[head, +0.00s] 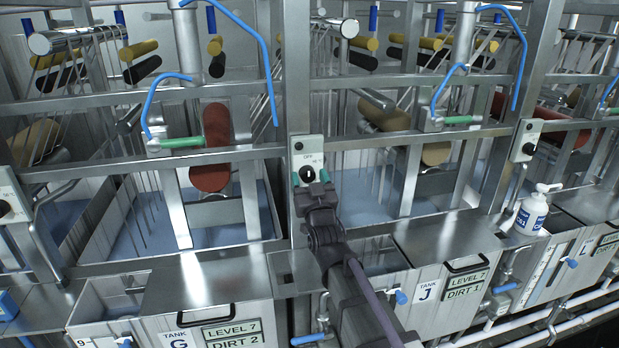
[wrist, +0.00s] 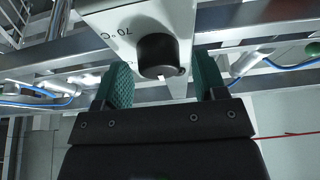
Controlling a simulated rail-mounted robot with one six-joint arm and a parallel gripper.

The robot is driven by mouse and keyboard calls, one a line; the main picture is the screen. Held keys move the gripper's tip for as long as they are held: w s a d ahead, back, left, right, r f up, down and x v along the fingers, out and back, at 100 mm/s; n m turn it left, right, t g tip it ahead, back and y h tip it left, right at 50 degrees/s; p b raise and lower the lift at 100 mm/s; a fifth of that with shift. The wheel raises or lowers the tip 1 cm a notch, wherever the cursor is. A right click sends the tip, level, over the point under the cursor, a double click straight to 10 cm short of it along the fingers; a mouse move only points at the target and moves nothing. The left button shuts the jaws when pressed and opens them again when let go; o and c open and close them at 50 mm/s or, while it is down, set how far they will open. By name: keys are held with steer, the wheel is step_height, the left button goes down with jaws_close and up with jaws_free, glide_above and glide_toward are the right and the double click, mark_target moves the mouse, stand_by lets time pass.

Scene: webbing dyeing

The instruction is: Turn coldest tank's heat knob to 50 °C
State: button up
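The box reads OFF above the knob. In the wrist view the knob (wrist: 160,55) has a white mark on its lower front edge, and "70 °C" is printed beside it, upside down. My gripper (wrist: 164,78) is open, with green pads on both sides of the knob and visible gaps to it. In the head view my gripper (head: 311,182) covers the box's lower part. Tank temperatures are not readable.
Similar knob boxes stand at far left (head: 10,196) and right (head: 525,140). Steel rails (head: 400,138), blue hoses (head: 262,60) and green-handled valves (head: 182,142) surround the post. A white pump bottle (head: 531,212) stands at right. Lidded tank fronts read LEVEL 7, with DIRT 2 and DIRT 1.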

steer(key=c, duration=0.8)
steer(key=shift+c, duration=0.3)
steer(key=shift+m+h, duration=0.4)
steer(key=shift+m, duration=0.3)
steer(key=m+h, duration=0.2)
steer(key=m, duration=0.2)
steer(key=m+h+p, duration=0.1)
steer(key=m+h, duration=0.1)
steer(key=m, duration=0.2)
steer(key=shift+r, duration=0.15)
steer(key=m+h+p, duration=0.1)
steer(key=m, duration=0.2)
steer(key=m+g+h+p, duration=0.1)
steer(key=m, duration=0.2)
steer(key=shift+a, duration=0.1)
steer(key=shift+m+g+h, duration=0.3)
steer(key=shift+m+h, duration=0.1)
